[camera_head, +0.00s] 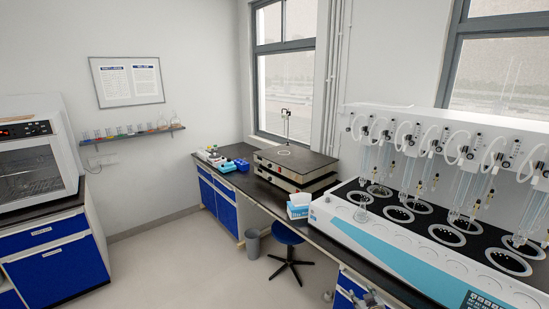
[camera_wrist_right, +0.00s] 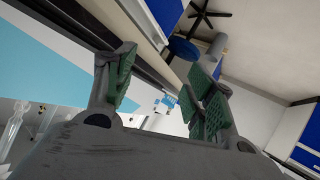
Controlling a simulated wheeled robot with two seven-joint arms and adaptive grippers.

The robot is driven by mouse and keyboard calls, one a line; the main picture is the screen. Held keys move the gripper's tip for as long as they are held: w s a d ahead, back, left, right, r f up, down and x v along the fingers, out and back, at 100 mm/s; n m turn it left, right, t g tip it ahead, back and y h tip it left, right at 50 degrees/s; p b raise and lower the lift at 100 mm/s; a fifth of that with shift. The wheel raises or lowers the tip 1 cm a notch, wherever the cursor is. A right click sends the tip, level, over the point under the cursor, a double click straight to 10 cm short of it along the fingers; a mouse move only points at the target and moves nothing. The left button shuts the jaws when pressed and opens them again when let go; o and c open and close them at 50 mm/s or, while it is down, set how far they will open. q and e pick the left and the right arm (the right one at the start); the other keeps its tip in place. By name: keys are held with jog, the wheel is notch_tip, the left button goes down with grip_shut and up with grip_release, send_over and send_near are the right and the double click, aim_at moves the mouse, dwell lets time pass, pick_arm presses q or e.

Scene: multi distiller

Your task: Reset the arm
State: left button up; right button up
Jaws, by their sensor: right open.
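My right gripper (camera_wrist_right: 158,82) fills the lower part of the right wrist view. Its two fingers with green pads stand apart and nothing is between them. In the head view only a small grey part of it (camera_head: 368,298) shows at the bottom edge, in front of the dark bench. My left gripper is in neither view. The multi distiller (camera_head: 400,252), white and light blue, stands on the bench at the right, with several round heating wells and glass tubes above them. Its light blue side also shows in the wrist view (camera_wrist_right: 50,65), to the left of the fingers.
The dark bench (camera_head: 265,205) runs along the window wall. A tissue box (camera_head: 299,207) and a flat metal device (camera_head: 295,165) stand on it. A blue stool (camera_head: 288,234) and a grey bin (camera_head: 253,243) stand below. An oven (camera_head: 35,155) is at left. The middle floor is clear.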

jog(key=s+a+f+g, duration=0.2)
jog(key=s+f+g, duration=0.1)
jog(key=s+f, duration=1.05)
jog(key=s+a+f+g, duration=0.3)
jog(key=s+f, duration=1)
jog(key=s, duration=0.2)
jog(key=s+a+f+g, duration=0.1)
jog(key=s+f, duration=0.2)
jog(key=s, duration=0.8)
jog(key=s+a+f+g, duration=0.2)
jog(key=s+f, duration=0.2)
jog(key=s, duration=0.8)
jog(key=s+a+f+g, duration=0.1)
jog(key=s+f, duration=0.3)
jog(key=s, duration=0.8)
jog(key=shift+a+g+y, duration=0.3)
jog(key=shift+g+y, duration=0.1)
jog(key=shift+g, duration=0.2)
